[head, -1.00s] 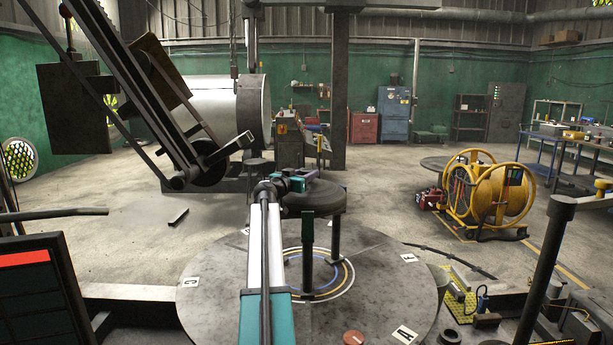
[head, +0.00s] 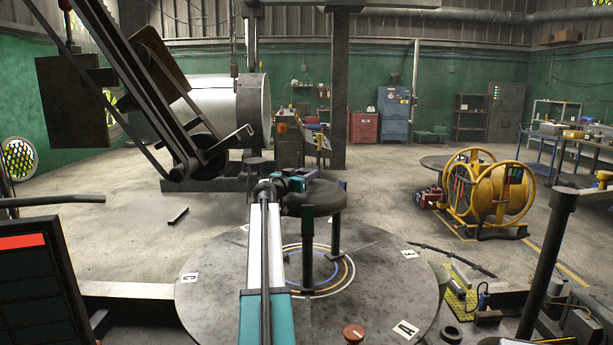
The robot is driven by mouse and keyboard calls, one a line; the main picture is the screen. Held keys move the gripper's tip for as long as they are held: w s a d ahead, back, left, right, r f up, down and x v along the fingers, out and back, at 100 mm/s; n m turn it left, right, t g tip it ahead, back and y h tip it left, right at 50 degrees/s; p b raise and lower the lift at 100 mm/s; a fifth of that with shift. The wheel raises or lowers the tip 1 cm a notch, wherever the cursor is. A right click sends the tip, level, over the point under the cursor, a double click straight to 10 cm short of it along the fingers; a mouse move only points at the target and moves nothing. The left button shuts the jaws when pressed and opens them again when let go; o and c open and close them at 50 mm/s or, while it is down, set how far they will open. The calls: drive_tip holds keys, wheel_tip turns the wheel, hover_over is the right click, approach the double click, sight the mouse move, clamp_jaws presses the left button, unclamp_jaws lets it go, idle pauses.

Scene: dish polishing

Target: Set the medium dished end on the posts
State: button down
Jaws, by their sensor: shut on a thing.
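The medium dished end (head: 322,199) is a dark, thick round piece, roughly level in the middle of the head view. My gripper (head: 299,180), with teal parts, is shut on it at its left upper side; the fingertips are hard to make out. Dark upright posts (head: 335,232) stand below it on the round plate; a nearer post (head: 307,262) is also visible. The dished end covers the post tops, so I cannot tell whether it touches them. A small blue tip shows at its right edge. My arm hides part of its left side.
The grey round plate (head: 220,290) carries letter cards and coloured rings. A dark machine arm (head: 150,90) hangs at the left. A dark pole (head: 545,260) and yellow reels (head: 490,195) are at the right.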

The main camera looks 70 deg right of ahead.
drive_tip(key=shift+f+b, duration=0.45)
drive_tip(key=shift+b, duration=0.25)
idle(0.4)
drive_tip(key=c, duration=1)
unclamp_jaws()
drive_tip(key=shift+a, duration=0.15)
drive_tip(key=shift+f, duration=0.4)
drive_tip(key=shift+r, duration=4.7)
